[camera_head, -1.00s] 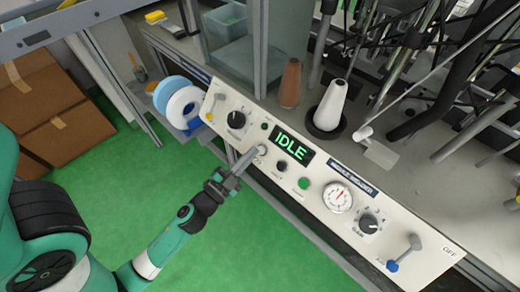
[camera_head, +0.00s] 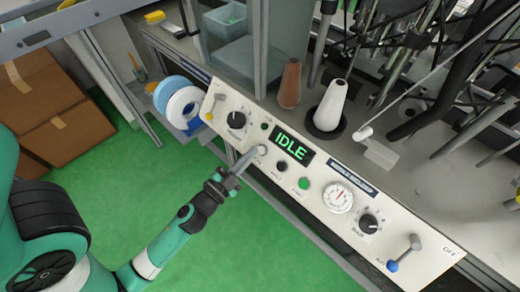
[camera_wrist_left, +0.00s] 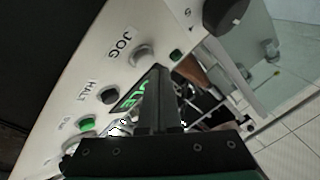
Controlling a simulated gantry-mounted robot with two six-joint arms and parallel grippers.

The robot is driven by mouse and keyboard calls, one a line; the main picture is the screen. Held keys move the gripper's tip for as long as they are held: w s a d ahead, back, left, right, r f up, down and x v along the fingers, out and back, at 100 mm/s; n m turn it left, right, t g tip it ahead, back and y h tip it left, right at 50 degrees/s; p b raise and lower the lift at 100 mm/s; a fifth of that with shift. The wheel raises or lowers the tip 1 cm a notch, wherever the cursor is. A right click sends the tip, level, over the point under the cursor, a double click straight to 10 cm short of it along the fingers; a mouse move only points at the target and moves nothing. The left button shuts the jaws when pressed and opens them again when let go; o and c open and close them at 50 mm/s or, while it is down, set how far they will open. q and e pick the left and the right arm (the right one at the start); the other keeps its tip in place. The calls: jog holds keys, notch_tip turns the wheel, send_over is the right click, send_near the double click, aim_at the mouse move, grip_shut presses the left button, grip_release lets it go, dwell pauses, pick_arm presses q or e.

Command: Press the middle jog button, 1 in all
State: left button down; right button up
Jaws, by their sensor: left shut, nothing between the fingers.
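A cream control panel (camera_head: 335,207) runs diagonally along the bench front. The grey-white jog button (camera_head: 261,151) is on its face, left of the display (camera_head: 291,145), which reads IDLE in green. In the left wrist view the jog button (camera_wrist_left: 143,53) sits beside the label JOG. My left gripper (camera_head: 251,156) is shut and empty, with its tips close to the jog button at its lower left. It also shows in the left wrist view (camera_wrist_left: 157,75), where the button is visible beside the fingertips. I cannot tell if they touch. The right gripper is not in view.
A black button (camera_head: 281,166) and a green button (camera_head: 303,183) are right of the jog button. A gauge (camera_head: 338,197), knobs and a blue-tipped lever (camera_head: 393,265) sit farther right. Yarn cones (camera_head: 331,105) stand behind the panel. Green floor in front is free.

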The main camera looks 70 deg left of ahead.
pick_arm(q)
jog(key=shift+w+a+f, duration=0.1)
jog(key=shift+w+f, duration=0.15)
jog(key=shift+w, duration=0.05)
jog(key=shift+w+a+f+b, duration=0.15)
jog(key=shift+w+f+b, duration=0.1)
jog(key=shift+f+b, duration=0.15)
dwell(1.0)
jog(key=shift+r, duration=0.1)
jog(key=shift+s+d+r+p, duration=0.25)
jog(key=shift+s+r+p, duration=0.15)
jog(key=shift+s+r, duration=0.15)
jog(key=s+r, duration=0.1)
jog(key=s+d+r+p, duration=0.1)
jog(key=s+r+p, duration=0.1)
jog(key=shift+s+d+r, duration=0.1)
jog(key=shift+s+d, duration=0.15)
jog(key=shift+s, duration=0.05)
